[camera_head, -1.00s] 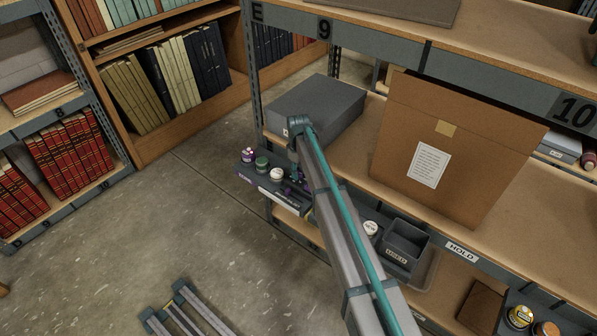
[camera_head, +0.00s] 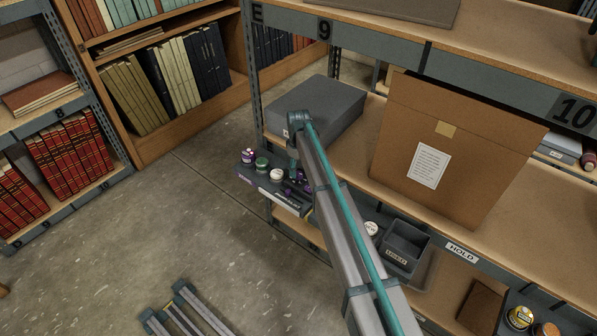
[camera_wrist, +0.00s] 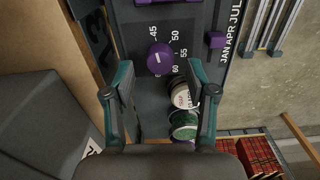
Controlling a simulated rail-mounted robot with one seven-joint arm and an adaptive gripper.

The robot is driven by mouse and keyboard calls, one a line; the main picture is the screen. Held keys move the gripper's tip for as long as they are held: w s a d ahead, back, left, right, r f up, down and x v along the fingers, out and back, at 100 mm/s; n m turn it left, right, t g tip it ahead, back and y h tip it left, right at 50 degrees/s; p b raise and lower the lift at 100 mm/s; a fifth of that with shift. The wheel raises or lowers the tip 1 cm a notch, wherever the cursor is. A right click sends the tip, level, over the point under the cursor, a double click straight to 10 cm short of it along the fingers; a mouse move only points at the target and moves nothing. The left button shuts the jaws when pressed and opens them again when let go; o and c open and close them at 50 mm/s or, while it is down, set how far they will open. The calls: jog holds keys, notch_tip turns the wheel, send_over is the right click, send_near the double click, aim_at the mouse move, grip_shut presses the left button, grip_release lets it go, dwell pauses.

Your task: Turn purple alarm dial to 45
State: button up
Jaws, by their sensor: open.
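The purple alarm dial (camera_wrist: 160,58) is a round knob with a short white mark, on a dark grey panel (camera_wrist: 140,15). White numbers 45, 50, 55 and 60 curve around its upper and right side. I cannot tell which number the mark points to. My gripper (camera_wrist: 163,78) is open, with one finger on each side of the dial's lower area in the wrist view; the dial lies ahead of the fingertips, and no contact shows. In the head view the panel (camera_head: 271,187) sits at the shelf edge, with my gripper (camera_head: 294,163) beside its purple parts, partly hidden by my arm.
A white knob (camera_wrist: 180,95) and a green knob (camera_wrist: 183,120) stand close beside the dial, near my right finger. A purple slider (camera_wrist: 215,40) sits by the month labels. A grey box (camera_head: 318,108) and a large brown carton (camera_head: 450,150) stand on the shelf above.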

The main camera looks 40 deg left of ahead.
aim_at(298, 173)
notch_tip(298, 173, up, 10)
dwell(0.4)
